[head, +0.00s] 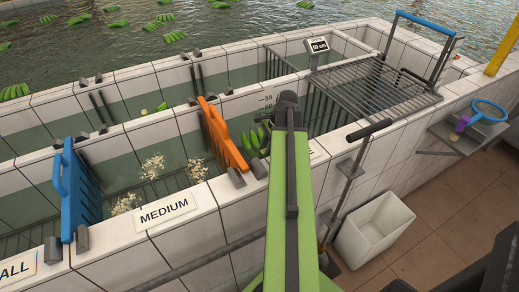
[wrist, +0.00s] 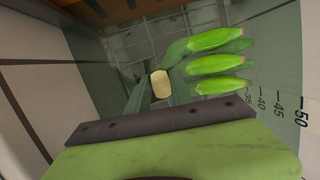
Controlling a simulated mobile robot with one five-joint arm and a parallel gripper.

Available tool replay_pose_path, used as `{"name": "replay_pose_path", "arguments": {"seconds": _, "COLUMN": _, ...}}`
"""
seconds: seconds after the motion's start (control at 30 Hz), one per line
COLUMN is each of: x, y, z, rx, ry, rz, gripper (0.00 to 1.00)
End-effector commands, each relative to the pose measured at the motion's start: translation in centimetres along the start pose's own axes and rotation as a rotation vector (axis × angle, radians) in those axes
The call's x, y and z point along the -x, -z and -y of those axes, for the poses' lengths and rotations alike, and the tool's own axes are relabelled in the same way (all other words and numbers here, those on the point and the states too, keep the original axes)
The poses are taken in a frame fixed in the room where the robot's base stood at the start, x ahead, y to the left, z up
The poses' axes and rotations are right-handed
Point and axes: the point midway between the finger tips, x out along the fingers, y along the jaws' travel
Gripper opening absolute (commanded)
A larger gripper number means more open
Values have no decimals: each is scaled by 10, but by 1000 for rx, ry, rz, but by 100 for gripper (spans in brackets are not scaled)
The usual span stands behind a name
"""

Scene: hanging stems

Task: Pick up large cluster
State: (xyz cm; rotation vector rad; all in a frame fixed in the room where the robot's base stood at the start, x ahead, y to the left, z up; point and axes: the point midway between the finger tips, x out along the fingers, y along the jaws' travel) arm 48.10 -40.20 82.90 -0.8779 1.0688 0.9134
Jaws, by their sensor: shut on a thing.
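The large cluster (wrist: 215,64) is a bunch of green bananas with a pale blocky crown (wrist: 160,83). It lies low in the tank compartment right of the orange gate, and a few of its fingers (head: 253,139) show beside my green arm in the head view. In the wrist view the dark jaw edge of my gripper (wrist: 160,124) is close to the crown side of the cluster. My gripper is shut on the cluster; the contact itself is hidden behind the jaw. The arm hides the gripper in the head view.
The orange gate (head: 222,138) and blue gate (head: 77,190) divide the tiled tank. White floating bits (head: 153,167) lie in the medium compartment. A metal grate (head: 375,88) and a scale display (head: 318,45) stand at right. A white bin (head: 374,232) stands on the floor.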

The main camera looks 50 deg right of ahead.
Motion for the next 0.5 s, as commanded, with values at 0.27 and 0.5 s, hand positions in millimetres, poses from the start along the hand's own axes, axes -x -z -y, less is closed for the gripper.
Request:
{"name": "replay_pose_path", "arguments": {"seconds": 0.27, "x": 15, "y": -4, "z": 2, "rx": 0, "ry": -1, "rz": 0, "gripper": 0}}
{"name": "replay_pose_path", "arguments": {"seconds": 0.5, "x": 38, "y": -10, "z": 6, "rx": 0, "ry": -1, "rz": 0, "gripper": 0}}
